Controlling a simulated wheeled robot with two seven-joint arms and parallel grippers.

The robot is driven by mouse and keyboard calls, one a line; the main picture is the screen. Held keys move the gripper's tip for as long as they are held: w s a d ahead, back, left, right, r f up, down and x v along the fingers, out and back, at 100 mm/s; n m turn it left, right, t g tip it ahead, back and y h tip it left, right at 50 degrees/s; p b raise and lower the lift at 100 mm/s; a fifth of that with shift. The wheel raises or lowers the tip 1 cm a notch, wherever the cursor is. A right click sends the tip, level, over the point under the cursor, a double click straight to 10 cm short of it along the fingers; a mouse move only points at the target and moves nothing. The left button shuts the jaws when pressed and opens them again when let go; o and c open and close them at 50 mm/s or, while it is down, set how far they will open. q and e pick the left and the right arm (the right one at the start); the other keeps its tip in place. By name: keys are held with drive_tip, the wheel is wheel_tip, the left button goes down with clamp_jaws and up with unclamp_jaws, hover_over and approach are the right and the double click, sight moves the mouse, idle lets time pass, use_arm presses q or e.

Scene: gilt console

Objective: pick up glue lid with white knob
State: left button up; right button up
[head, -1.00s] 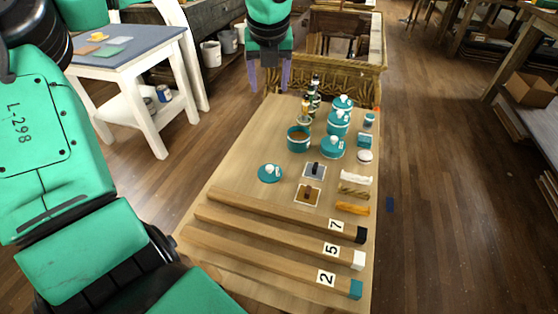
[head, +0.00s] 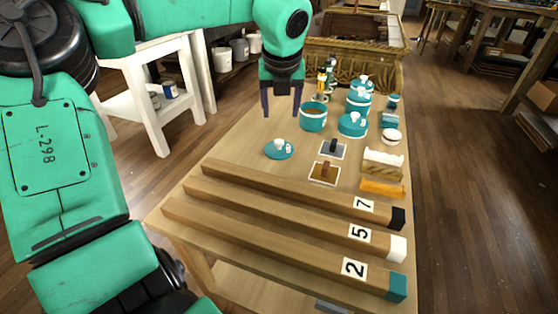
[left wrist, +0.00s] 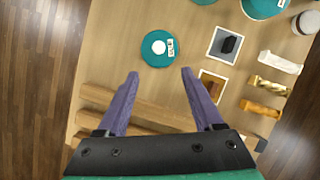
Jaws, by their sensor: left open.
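The glue lid (head: 270,153) is a flat teal disc with a white knob (head: 279,144) and a small white label. It lies on the wooden table, left of the middle, behind the long beams. My left gripper (head: 282,114) is open and empty, above the table and behind the lid in the head view. In the left wrist view the lid (left wrist: 150,60) lies beyond and between my open purple fingertips (left wrist: 159,72), clear of both. My right gripper is not in view.
An open teal pot (head: 313,120) and lidded teal pots (head: 352,125) stand farther back. Two small square plates with handles (head: 325,172) lie right of the lid. Three long numbered beams (head: 300,198) lie in front. The table around the lid is clear.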

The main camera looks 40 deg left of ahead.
use_arm(q)
drive_tip(key=b, duration=0.1)
hover_over(279, 141)
drive_tip(key=s+d, duration=0.2)
wheel_tip(279, 141, down, 8)
drive_tip(key=shift+w+a+f, duration=0.1)
drive_tip(key=b+x, duration=0.1)
drive_tip(key=x, duration=0.3)
drive_tip(key=shift+w+a+f, duration=0.2)
drive_tip(key=shift+a+f, duration=0.05)
drive_tip(key=shift+f, duration=0.05)
drive_tip(key=shift+r, duration=0.1)
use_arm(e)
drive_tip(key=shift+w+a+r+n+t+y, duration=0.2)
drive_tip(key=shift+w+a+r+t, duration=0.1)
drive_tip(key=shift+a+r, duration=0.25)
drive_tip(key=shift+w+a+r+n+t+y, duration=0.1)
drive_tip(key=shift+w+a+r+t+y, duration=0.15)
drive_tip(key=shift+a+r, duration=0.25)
use_arm(q)
clamp_jaws()
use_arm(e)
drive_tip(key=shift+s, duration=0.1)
